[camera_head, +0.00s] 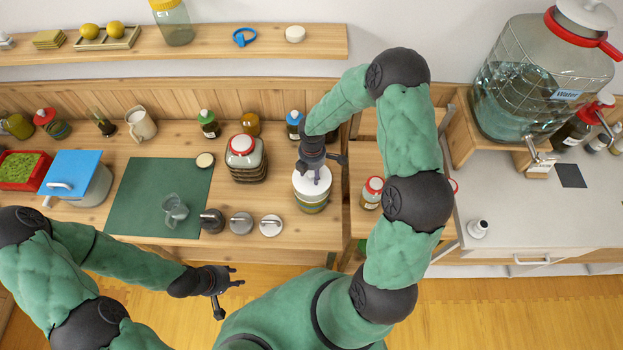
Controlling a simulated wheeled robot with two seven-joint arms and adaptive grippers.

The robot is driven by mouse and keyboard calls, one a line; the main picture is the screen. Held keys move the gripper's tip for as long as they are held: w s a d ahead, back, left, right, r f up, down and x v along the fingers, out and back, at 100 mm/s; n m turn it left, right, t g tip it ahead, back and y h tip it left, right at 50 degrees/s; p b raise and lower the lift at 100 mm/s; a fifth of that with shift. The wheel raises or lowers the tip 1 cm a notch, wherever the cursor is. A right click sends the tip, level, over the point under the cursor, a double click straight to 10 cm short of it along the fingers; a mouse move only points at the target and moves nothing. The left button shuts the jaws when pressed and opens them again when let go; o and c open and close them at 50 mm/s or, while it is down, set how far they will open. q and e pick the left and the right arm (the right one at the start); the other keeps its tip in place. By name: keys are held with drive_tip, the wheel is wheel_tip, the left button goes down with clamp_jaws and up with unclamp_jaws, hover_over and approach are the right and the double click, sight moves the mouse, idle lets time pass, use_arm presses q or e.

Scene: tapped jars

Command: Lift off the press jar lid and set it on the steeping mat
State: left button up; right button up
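A jar (311,203) with a white lid (312,183) and a banded body stands near the table's front edge; I take it for the press jar. My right gripper (314,174) points down at the top of this lid, and the lid still sits on the jar. Its fingertips are small and partly hidden, so I cannot tell whether they grip a knob. The green steeping mat (140,190) lies to the left, with a glass pitcher (174,209) on its front right part. My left gripper (238,276) is open and empty, low in front of the table.
A wire-wrapped jar with a red and white lid (243,150) stands between mat and press jar. A small round disc (205,160) lies at the mat's back right corner. The mat's middle and left are bare.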

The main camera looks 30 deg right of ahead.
sight(312, 173)
clamp_jaws()
drive_tip(key=shift+r, duration=0.2)
drive_tip(key=shift+r+p, duration=2.75)
drive_tip(key=shift+r, duration=0.6)
